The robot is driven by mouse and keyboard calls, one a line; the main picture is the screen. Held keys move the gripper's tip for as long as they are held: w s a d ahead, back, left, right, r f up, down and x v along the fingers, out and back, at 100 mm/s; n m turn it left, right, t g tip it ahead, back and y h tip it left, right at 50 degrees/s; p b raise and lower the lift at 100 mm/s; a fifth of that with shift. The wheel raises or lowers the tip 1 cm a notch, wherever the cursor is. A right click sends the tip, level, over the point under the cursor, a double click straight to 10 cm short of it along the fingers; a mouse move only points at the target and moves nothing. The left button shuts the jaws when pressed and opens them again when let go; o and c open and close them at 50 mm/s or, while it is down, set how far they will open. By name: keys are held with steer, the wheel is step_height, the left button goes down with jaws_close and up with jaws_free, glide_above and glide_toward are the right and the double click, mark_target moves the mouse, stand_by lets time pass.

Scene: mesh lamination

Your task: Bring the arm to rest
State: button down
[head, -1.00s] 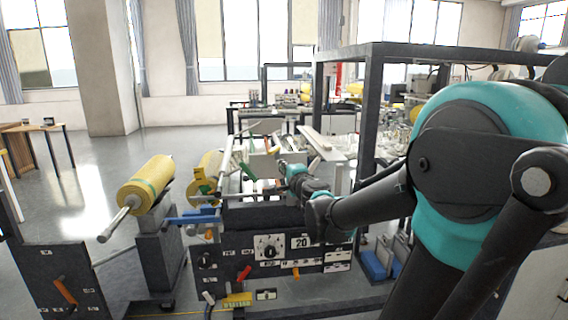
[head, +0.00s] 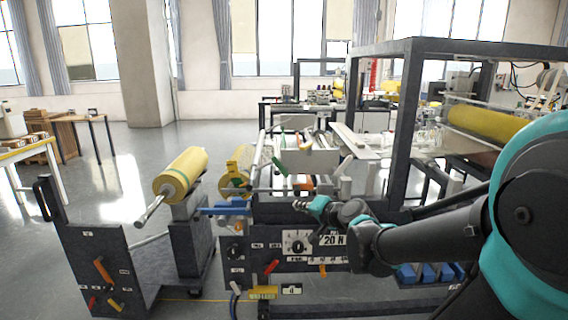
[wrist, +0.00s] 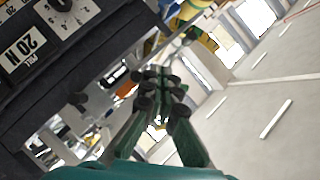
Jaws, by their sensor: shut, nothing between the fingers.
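My arm (head: 435,240) reaches in from the right in the head view, teal and black. My gripper (head: 299,204) is at its end, in front of the laminating machine's dark control panel (head: 270,248) and near its top edge. In the wrist view the fingers of my gripper (wrist: 160,80) are closed together with nothing between them. The panel with its dial and the "20 N" label (wrist: 28,50) shows at the upper left there, apart from the fingers.
A yellow roll (head: 182,172) on a shaft sticks out at the left above a stand. A dark frame (head: 394,130) stands behind my arm. A wheeled cart (head: 95,265) is at the lower left. Open floor (head: 120,190) lies at the left.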

steer(key=s+d+f+n+g+h, duration=0.2)
steer(key=s+d+f, duration=0.4)
steer(key=s+f, duration=0.3)
steer(key=s+d+f+n+g+h, duration=0.3)
steer(key=s+d+f+g+h, duration=0.2)
steer(key=s+f, duration=0.4)
steer(key=shift+s+d+f+n+g, duration=0.3)
steer(key=shift+d+f+g, duration=0.2)
steer(key=shift+d+f, duration=0.45)
